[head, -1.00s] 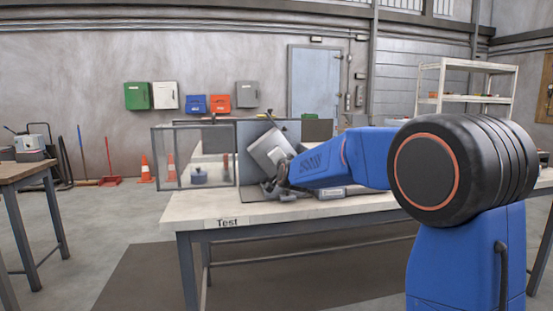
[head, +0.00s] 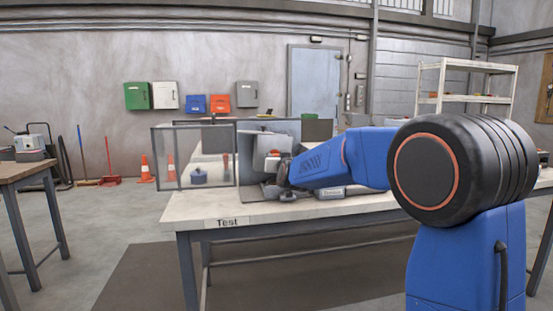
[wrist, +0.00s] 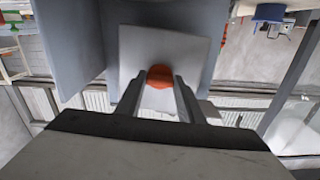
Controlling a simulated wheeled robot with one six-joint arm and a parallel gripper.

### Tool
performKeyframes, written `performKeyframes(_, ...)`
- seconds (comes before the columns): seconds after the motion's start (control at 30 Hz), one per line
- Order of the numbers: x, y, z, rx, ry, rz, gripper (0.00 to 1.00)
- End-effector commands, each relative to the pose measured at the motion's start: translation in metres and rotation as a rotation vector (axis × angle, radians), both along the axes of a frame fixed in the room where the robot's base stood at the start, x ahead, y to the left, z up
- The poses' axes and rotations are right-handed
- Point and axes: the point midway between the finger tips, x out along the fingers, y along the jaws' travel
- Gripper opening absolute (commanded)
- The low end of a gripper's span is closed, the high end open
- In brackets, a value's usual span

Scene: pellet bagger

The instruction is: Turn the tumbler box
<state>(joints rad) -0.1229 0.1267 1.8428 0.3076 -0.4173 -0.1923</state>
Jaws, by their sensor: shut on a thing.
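A round orange-red knob (wrist: 160,76) stands out in front of that face. My gripper (wrist: 158,88) is shut on the knob, one finger on each side. In the head view my gripper (head: 277,164) is at the box's front, small and partly hidden.
The box is on a white-topped table (head: 225,208) labelled "Test". A framed clear guard (head: 178,160) stands left of it. A dark grey panel (head: 316,129) rises behind. A low grey unit (head: 332,191) lies right, under my arm. The front table strip is clear.

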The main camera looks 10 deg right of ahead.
Motion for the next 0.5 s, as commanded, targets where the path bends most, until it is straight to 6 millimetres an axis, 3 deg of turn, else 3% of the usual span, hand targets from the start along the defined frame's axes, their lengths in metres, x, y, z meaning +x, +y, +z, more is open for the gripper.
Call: performKeyframes(0.5,-0.0002,0.0002,-0.0040,-0.092,0.007,0.001,0.00)
